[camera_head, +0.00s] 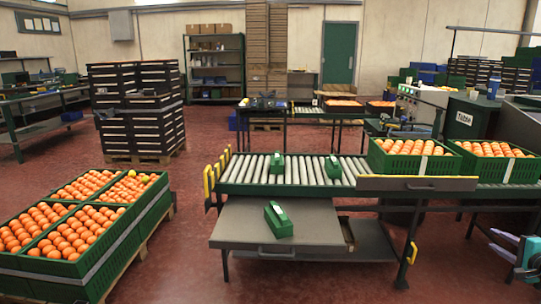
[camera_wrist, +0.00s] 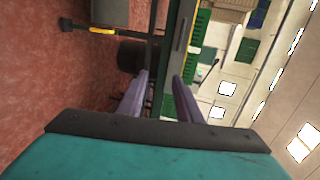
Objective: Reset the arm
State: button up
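My gripper (camera_head: 498,243) is at the right edge of the head view, in front of the conveyor's right part. Its two purple fingers also show in the wrist view (camera_wrist: 161,92), spread apart with nothing held between them. Behind them the wrist view is turned sideways and shows the red floor, a conveyor frame and the wall. Most of my arm is outside the head view.
The roller conveyor (camera_head: 232,170) bears green crates of oranges (camera_head: 412,166) and small green items. A grey side table (camera_head: 240,226) holds another green item (camera_head: 278,218). Stacked orange crates (camera_head: 90,262) stand left. Red floor between them is clear.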

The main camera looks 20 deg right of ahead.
jog(key=w+a+f+n+g+y+p, duration=0.2)
jog(key=w+a+f+y+p, duration=0.1)
jog(key=w+a+f, duration=0.75)
jog(key=w+a+f+n+g+y+p, duration=0.1)
jog(key=a+f+n+g+y+p, duration=0.3)
jog(key=a, duration=0.8)
jog(key=w+a+f+n+g+p, duration=0.1)
jog(key=a+f, duration=0.5)
jog(key=a, duration=0.6)
jog(key=w+a+f+n+g+y+p, duration=0.1)
jog(key=w+a+f+n+g+p, duration=0.3)
jog(key=a, duration=0.8)
jog(key=s+a+f+n+g+p, duration=0.2)
jog(key=s+a+f, duration=0.2)
jog(key=s+a, duration=0.4)
jog(key=s+a+f+n+g+p, duration=0.1)
jog(key=s+a+f+g+p, duration=0.15)
jog(key=s+a, duration=0.6)
jog(key=s+a+n+g+h+p, duration=0.2)
jog(key=s+a, duration=0.3)
jog(key=s, duration=0.3)
jog(key=s+a+n+g+h+p, duration=0.1)
jog(key=s+a+n+p, duration=0.3)
jog(key=s, duration=0.5)
jog(key=shift+a+n+g+h+p, duration=0.35)
jog(key=shift+a+n+g, duration=0.35)
jog(key=shift+a, duration=0.25)
jog(key=shift+w, duration=0.1)
